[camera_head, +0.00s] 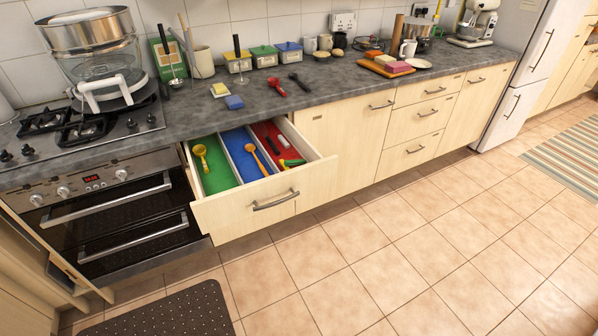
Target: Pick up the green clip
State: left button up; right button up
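A small green item (294,162), which looks like the green clip, lies at the front end of the red compartment (266,130) of the open drawer (262,203). A little yellow shows right beside it, and I cannot tell if that is part of it. Its exact shape is too small to make out. A black item (273,146) and a whitish item (284,141) lie farther back in the same compartment. Neither of my grippers is in view.
The green compartment holds a yellow scoop (201,152), and the blue one an orange spoon (256,157). On the counter above lie a blue sponge (234,102), a red tool (276,87) and a black tool (299,82). The tiled floor before the drawer is clear; a dark mat (165,312) lies front left.

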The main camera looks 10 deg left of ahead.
aim_at(297, 162)
jog(key=u, duration=0.05)
jog(key=k, duration=1.15)
jog(key=z, duration=0.5)
jog(key=i, duration=0.6)
jog(key=z, duration=0.65)
jog(key=i, duration=0.85)
jog(key=u, duration=0.85)
jog(key=i, duration=0.65)
jog(key=u, duration=0.75)
